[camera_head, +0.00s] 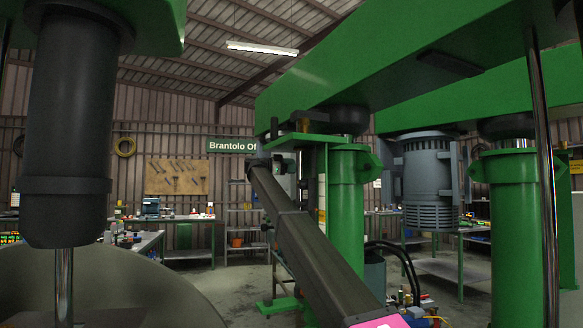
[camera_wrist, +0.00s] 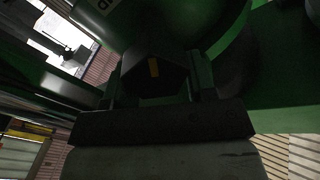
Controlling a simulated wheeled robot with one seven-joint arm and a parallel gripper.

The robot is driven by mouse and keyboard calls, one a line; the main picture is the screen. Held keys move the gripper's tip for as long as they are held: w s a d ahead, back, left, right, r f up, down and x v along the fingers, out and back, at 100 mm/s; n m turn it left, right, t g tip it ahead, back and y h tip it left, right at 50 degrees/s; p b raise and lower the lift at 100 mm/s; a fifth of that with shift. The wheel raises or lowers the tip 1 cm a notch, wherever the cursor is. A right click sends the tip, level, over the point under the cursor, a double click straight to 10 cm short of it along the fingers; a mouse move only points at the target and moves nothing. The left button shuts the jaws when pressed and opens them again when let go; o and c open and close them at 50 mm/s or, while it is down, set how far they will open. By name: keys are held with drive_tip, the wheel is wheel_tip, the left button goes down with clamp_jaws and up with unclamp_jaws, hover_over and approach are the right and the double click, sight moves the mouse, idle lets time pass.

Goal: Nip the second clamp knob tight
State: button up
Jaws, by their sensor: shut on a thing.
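A dark, faceted clamp knob (camera_wrist: 152,72) with a short yellow mark on its face shows in the upper middle of the wrist view. My gripper (camera_wrist: 157,88) is shut on this knob, with one dark finger on each side of it. The finger contact is in deep shadow. In the head view my arm reaches up to a green bracket (camera_head: 310,139) beside a green column (camera_head: 347,215). The knob is too small and too covered there to make out clearly. The other clamp knob cannot be told apart.
A green overhead beam (camera_head: 400,60) runs above the bracket. A grey motor (camera_head: 428,180) hangs to the right, near a second green column (camera_head: 515,230). A large dark cylinder (camera_head: 70,120) on a shiny shaft stands at the left. Workbenches line the back wall.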

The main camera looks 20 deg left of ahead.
drive_tip(key=m, duration=0.4)
drive_tip(key=shift+s+d+f+m, duration=0.15)
drive_tip(key=shift+s+f+m, duration=0.15)
drive_tip(key=shift+m, duration=0.1)
drive_tip(key=m, duration=0.4)
drive_tip(key=shift+s+f+g+h, duration=0.2)
drive_tip(key=shift+g+h, duration=0.1)
drive_tip(key=shift+h, duration=0.1)
drive_tip(key=m, duration=0.4)
drive_tip(key=shift+d+f+m, duration=0.1)
drive_tip(key=shift+f+m, duration=0.2)
drive_tip(key=shift+m, duration=0.1)
drive_tip(key=shift+w+f+m+g+h, duration=0.1)
drive_tip(key=shift+m+g+h, duration=0.1)
drive_tip(key=shift+m, duration=0.8)
drive_tip(key=shift+f+m+g+h, duration=0.1)
drive_tip(key=shift+m+g, duration=0.1)
drive_tip(key=shift+m, duration=0.8)
drive_tip(key=o, duration=0.9)
